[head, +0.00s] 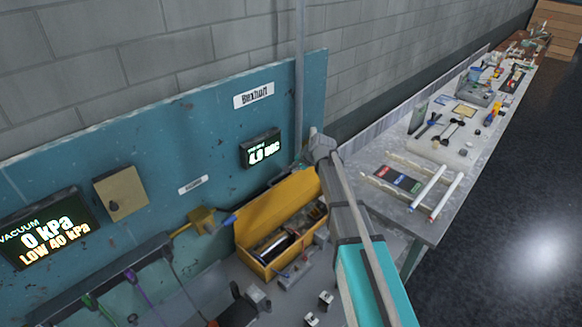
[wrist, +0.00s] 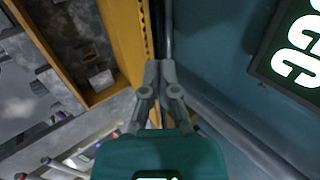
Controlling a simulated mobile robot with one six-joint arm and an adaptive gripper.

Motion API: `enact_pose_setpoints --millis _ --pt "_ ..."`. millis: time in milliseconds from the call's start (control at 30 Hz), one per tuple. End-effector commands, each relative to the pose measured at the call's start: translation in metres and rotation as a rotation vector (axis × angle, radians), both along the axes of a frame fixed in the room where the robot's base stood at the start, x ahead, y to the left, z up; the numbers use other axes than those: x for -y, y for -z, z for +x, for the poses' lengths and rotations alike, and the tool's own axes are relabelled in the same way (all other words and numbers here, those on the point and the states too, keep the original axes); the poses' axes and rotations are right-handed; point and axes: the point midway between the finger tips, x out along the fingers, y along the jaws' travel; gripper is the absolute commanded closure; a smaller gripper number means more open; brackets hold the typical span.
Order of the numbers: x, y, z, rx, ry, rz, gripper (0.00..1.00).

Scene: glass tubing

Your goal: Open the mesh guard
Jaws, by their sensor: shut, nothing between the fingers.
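A yellow housing (head: 262,262), which I take to be the mesh guard's, stands on the bench against the teal panel. A plain yellow panel rises at its back, and its front shows an opening with a dark and silver cylinder (head: 276,243) inside. No mesh can be made out. In the wrist view a yellow frame (wrist: 121,42) with a row of small holes along its edge runs close to my gripper (wrist: 155,68). The fingers are shut and empty, near the frame's edge by the teal panel; contact cannot be told. In the head view my arm hides the housing's right side.
A lit display (head: 261,149) is on the teal panel (head: 165,150), beside a vertical pipe (head: 299,80). A vacuum display (head: 48,228) and a tan box (head: 119,192) are further left. A long bench (head: 402,218) with glass tubes and tools runs to the right.

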Motion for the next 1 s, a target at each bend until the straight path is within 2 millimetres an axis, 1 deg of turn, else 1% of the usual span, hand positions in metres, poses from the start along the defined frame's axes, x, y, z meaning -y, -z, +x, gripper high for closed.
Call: enact_pose_setpoints --millis 33,300,433,633,1000 --pt "0.002 -0.009 -0.003 0.000 0.000 0.000 1.00" --pt "0.010 -0.031 -0.012 0.000 -0.001 0.000 1.00" --pt "0.014 -0.039 -0.015 0.000 -0.001 0.000 1.00" --pt "0.017 -0.045 -0.018 0.000 -0.001 0.000 1.00" --pt "0.017 -0.046 -0.019 0.000 -0.002 0.000 1.00"
